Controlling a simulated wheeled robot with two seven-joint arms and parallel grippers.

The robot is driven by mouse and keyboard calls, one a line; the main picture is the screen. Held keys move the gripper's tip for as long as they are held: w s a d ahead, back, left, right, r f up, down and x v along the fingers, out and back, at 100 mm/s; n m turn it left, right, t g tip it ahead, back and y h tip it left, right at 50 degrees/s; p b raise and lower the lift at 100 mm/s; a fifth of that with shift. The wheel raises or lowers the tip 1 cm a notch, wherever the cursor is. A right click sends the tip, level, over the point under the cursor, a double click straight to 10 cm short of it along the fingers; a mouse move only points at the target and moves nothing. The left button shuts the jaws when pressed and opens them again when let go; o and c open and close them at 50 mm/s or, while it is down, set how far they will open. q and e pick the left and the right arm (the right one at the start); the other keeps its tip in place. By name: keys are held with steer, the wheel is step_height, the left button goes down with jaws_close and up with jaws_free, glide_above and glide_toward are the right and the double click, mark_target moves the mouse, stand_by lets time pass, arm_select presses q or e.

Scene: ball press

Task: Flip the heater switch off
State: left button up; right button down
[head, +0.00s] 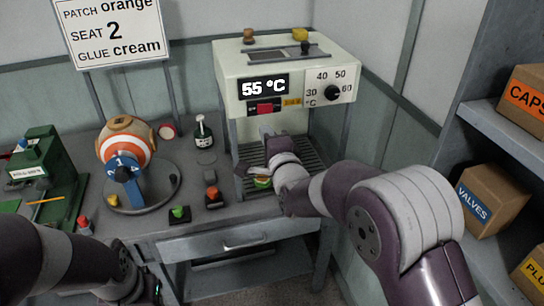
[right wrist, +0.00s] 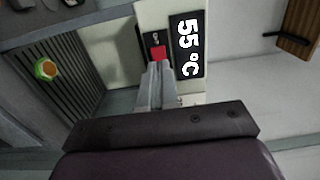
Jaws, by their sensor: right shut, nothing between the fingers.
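The heater (head: 232,80) is a cream box with a black display (head: 263,87) reading 55 °C. Its red switch (head: 265,108) sits in a black plate below the display; the red switch also shows in the right wrist view (right wrist: 158,52). My right gripper (head: 266,131) is shut and empty, just below the switch in the head view. In the right wrist view its fingertips (right wrist: 157,66) reach the edge of the red switch; I cannot tell whether they touch it. My left arm (head: 60,265) is at the lower left; its finger state is unclear.
A dial (head: 332,93) is on the heater's front. A slatted tray (head: 314,158) lies under the heater, with a small green and orange item (head: 262,182) on it. A striped ball (head: 127,142) on a stand and a green press (head: 50,165) stand left. Shelves with boxes (head: 492,200) are at right.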

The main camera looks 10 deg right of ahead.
steer(key=s+d+f+n+g, duration=0.1)
steer(key=s+f+n+g, duration=0.8)
steer(key=s+f+n, duration=0.4)
steer(key=s+d+f+n+g+h, duration=0.1)
steer(key=s+d+f+g, duration=0.1)
steer(key=s, duration=0.5)
steer(key=s+d+f+n+g+h, duration=0.1)
steer(key=s+d+f+n+g, duration=0.1)
steer(key=s+d+g, duration=0.3)
steer(key=s+f, duration=0.1)
steer(key=s, duration=0.2)
steer(key=shift+n+g+b, duration=0.3)
steer(key=shift+g+b, duration=0.05)
steer(key=shift+g, duration=0.05)
